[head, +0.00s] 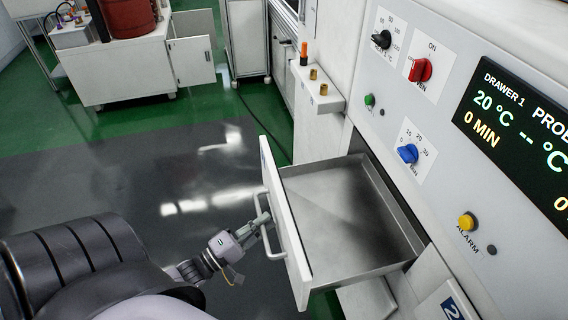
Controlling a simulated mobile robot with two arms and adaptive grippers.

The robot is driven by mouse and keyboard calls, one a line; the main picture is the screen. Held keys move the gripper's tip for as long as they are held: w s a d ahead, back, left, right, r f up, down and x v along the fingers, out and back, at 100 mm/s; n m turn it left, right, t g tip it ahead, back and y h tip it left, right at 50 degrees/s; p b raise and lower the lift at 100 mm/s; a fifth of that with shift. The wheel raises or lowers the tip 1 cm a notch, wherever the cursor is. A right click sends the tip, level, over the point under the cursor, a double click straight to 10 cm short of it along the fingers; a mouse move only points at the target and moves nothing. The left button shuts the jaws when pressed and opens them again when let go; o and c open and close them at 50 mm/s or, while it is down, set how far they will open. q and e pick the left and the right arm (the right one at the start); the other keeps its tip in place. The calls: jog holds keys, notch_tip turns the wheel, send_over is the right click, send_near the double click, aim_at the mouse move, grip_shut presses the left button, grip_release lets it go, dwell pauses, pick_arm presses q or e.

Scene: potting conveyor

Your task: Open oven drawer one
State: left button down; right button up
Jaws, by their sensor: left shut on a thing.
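Oven drawer one (395,215) is pulled out of the white oven front, and its grey metal tray looks empty. Its white front panel (287,235) faces left and carries a pale bar handle (268,243). My left gripper (262,220) is at that handle, shut on it, with its arm coming in from the lower left. The fingertips are small and partly hidden by the handle. My right gripper is not in view.
The control panel above the drawer has a black knob (381,39), a red switch (420,70), a blue knob (407,153), a yellow alarm button (467,222) and a display (520,125). A white cabinet (122,70) stands at the back left. The floor left of the drawer is clear.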

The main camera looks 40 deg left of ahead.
pick_arm(q)
jog(key=shift+s+a, duration=0.55)
jog(key=shift+s, duration=0.1)
jog(key=c, duration=1.7)
grip_release()
jog(key=shift+o, duration=0.2)
jog(key=v, duration=1.2)
